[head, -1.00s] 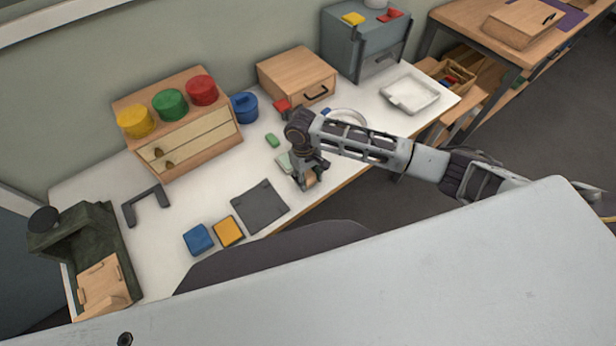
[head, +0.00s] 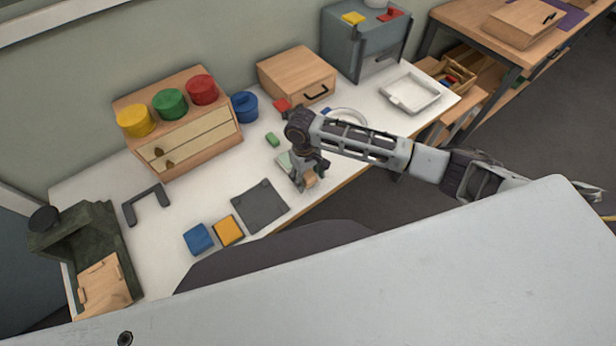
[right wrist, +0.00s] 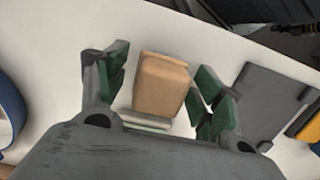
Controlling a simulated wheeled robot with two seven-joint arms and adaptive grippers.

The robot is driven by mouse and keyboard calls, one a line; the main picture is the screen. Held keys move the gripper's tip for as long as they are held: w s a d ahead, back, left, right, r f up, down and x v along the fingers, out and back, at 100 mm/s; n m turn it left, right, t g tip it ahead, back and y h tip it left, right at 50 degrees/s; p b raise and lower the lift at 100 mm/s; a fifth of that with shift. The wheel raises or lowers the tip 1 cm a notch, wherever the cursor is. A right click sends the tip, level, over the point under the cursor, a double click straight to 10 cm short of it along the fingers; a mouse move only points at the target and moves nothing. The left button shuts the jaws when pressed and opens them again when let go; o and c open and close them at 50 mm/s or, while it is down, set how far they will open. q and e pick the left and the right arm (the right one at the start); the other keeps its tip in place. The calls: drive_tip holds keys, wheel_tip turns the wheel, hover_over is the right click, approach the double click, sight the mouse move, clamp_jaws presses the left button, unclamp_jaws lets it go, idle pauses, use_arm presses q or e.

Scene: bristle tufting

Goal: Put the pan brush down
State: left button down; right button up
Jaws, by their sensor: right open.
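The pan brush, as far as I can tell, is the tan wooden block (right wrist: 162,84) between my right gripper's fingers. In the head view the block (head: 310,181) shows small at the table's front edge, partly covered by the gripper. My right gripper (right wrist: 157,88) is open around it, with a gap on each side, the left one clearer. In the head view the right gripper (head: 308,177) points down at the white table (head: 335,172). The block appears to rest on the table; its bristles are hidden. My left gripper is not in view.
A dark grey mat (head: 260,206) lies left of the gripper, with yellow (head: 229,231) and blue (head: 198,239) blocks beyond it. A pale green piece (right wrist: 150,121) lies close by the block. A white ring (head: 347,116) and white tray (head: 411,94) stand to the right.

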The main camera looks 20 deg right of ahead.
drive_tip(key=r, duration=0.4)
drive_tip(key=w+r, duration=0.1)
drive_tip(key=r, duration=0.7)
drive_tip(key=shift+w+a, duration=0.2)
drive_tip(key=shift+a, duration=0.05)
idle(0.5)
